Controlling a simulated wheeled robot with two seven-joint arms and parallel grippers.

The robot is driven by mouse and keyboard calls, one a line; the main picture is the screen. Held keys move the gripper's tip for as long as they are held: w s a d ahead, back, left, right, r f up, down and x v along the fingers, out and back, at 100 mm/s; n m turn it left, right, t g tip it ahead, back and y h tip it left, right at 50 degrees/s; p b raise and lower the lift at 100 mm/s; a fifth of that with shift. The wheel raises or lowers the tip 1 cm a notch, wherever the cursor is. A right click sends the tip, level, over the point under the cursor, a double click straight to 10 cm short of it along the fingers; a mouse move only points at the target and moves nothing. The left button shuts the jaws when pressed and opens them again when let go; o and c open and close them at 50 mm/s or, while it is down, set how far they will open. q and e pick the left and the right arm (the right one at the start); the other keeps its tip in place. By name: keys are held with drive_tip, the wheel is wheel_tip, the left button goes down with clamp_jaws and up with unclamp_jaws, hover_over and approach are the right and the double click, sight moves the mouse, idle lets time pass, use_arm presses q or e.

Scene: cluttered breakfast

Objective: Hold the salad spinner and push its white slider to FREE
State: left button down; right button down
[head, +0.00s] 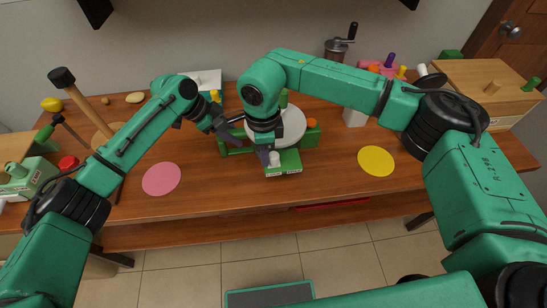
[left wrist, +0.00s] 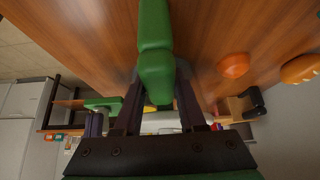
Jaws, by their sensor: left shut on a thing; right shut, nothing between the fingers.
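The salad spinner (head: 293,122) stands mid-table, with a white round top and green side parts. On its front is a green panel (head: 288,166) with small labels and a white slider (head: 274,157); the label text is too small to read. My left gripper (head: 236,131) is at the spinner's left side. In the left wrist view it is shut on a green handle (left wrist: 155,55), which lies between its fingers. My right gripper (head: 266,154) is shut and empty, pointing down beside the white slider; I cannot tell whether it touches. My right arm hides part of the spinner.
A pink disc (head: 161,179) lies left and a yellow disc (head: 376,161) right, with bare table around them. A metal grinder (head: 337,47) stands behind. A wooden box (head: 485,82) stands at the right, and a red-lidded item (head: 68,163) at the left.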

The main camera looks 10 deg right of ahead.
sight(277, 154)
drive_tip(key=shift+d, duration=0.25)
drive_tip(key=shift+w+d, duration=0.1)
drive_tip(key=shift+d, duration=2)
drive_tip(key=shift+a+r, duration=0.1)
drive_tip(key=shift+a, duration=0.55)
drive_tip(key=shift+r, duration=3.45)
use_arm(q)
drive_tip(key=shift+c, duration=2)
unclamp_jaws()
